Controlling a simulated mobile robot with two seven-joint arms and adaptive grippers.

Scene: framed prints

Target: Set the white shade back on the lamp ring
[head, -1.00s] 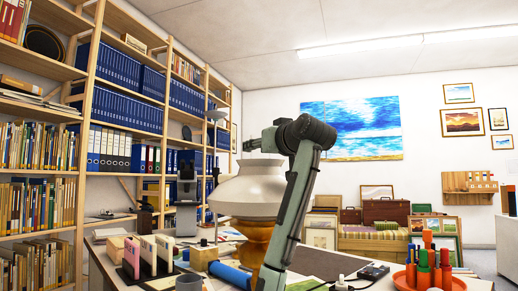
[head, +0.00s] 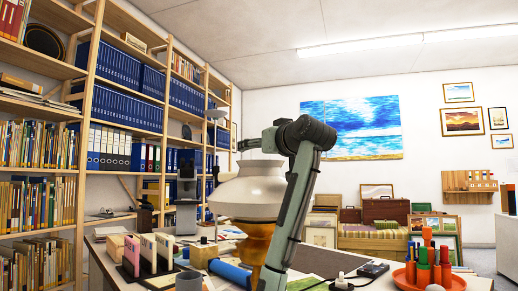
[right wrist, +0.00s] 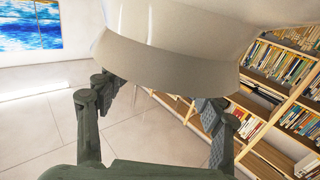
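The white shade (head: 250,197) is wide, with a narrower collar at its top. It sits upright over the amber lamp body (head: 256,241) at the front of the table. The ring is hidden under the shade, so I cannot tell how it seats. In the right wrist view the fingers (right wrist: 158,98) are spread wide beside the pale shade (right wrist: 170,60), whose edge partly hides the fingertips. My left gripper does not show.
The table is crowded around the lamp: upright card holders (head: 148,254), a blue cylinder (head: 231,273), a grey cup (head: 189,282) and a wooden block (head: 203,256) on the left. An orange tray (head: 455,284) with coloured bottles stands at right. Tall shelves (head: 85,100) rise on the left.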

